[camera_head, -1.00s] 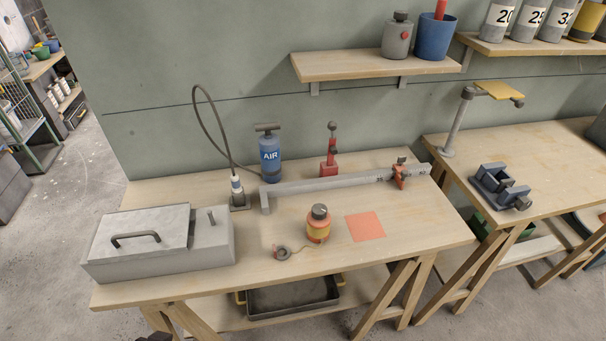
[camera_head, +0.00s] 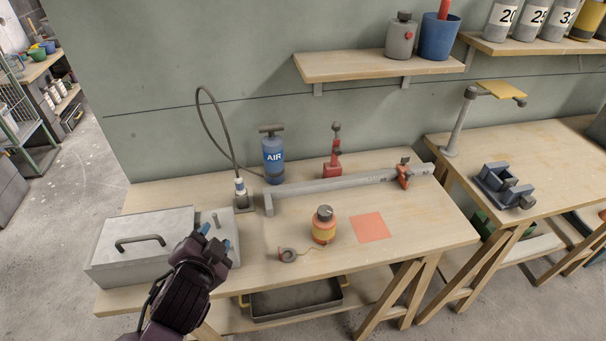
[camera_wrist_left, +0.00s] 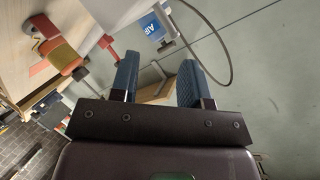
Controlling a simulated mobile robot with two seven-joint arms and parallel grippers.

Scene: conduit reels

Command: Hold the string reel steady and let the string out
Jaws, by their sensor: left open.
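The string reel (camera_head: 323,226) is a small orange and yellow drum with a dark cap, standing upright on the workbench (camera_head: 400,246). A thin string runs left from it to a grey ring (camera_head: 287,255) lying near the bench's front edge. My left gripper (camera_head: 214,233) is open and empty, in front of the grey metal box, left of the reel and apart from it. In the left wrist view, the blue fingers (camera_wrist_left: 158,82) stand apart with nothing between them, and the orange and yellow reel (camera_wrist_left: 62,54) appears at upper left. My right gripper is not in view.
The grey lidded box (camera_head: 130,262) fills the bench's left end. A blue AIR pump (camera_head: 273,155) with a looping hose and a long grey rail (camera_head: 340,184) stand behind the reel. A flat orange square (camera_head: 369,227) lies right of it. The bench between box and ring is clear.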

